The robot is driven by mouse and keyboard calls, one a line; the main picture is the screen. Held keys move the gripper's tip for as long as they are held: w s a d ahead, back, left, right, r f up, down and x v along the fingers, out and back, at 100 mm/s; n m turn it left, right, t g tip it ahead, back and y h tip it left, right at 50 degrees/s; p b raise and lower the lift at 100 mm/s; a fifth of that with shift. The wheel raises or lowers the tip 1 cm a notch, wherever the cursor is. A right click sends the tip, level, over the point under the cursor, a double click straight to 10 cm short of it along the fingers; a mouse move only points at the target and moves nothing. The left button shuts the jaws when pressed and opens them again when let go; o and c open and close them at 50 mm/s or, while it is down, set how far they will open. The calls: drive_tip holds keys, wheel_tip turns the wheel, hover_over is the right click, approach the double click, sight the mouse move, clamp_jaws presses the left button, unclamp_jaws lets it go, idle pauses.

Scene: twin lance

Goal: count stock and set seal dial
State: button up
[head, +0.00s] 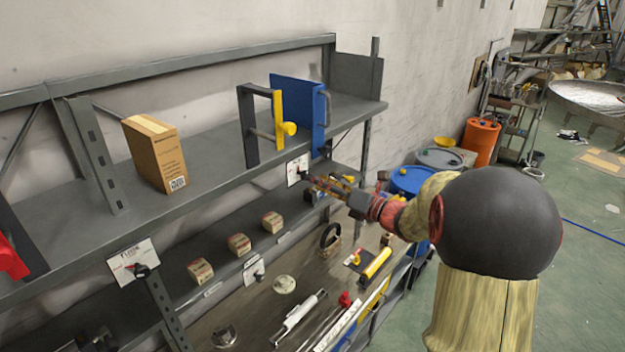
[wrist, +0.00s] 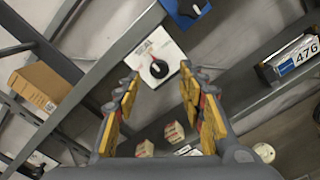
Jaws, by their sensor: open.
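A white plate with a black dial (head: 298,170) is fixed at the upper shelf's front edge. In the wrist view its black knob (wrist: 159,68) sits between and beyond my fingertips. My gripper (head: 322,186) is open and empty, pointed at this dial, with its yellow-padded fingers (wrist: 158,98) apart. I cannot tell whether it touches the knob. Small tan boxes stand on the shelf below: one left (head: 200,270), one middle (head: 239,244), one right (head: 272,222). Other dial plates are at the left post (head: 133,265) and on the lower edge (head: 254,270).
A cardboard box (head: 156,154) and a blue panel (head: 298,112) stand on the upper shelf. A bench below holds tools and a yellow cylinder (head: 377,263). Blue drums (head: 411,181) stand behind my arm. Green floor at right is largely clear.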

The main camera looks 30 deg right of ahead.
drive_tip(key=v, duration=0.8)
drive_tip(key=shift+s, duration=0.3)
drive_tip(key=shift+d, duration=0.1)
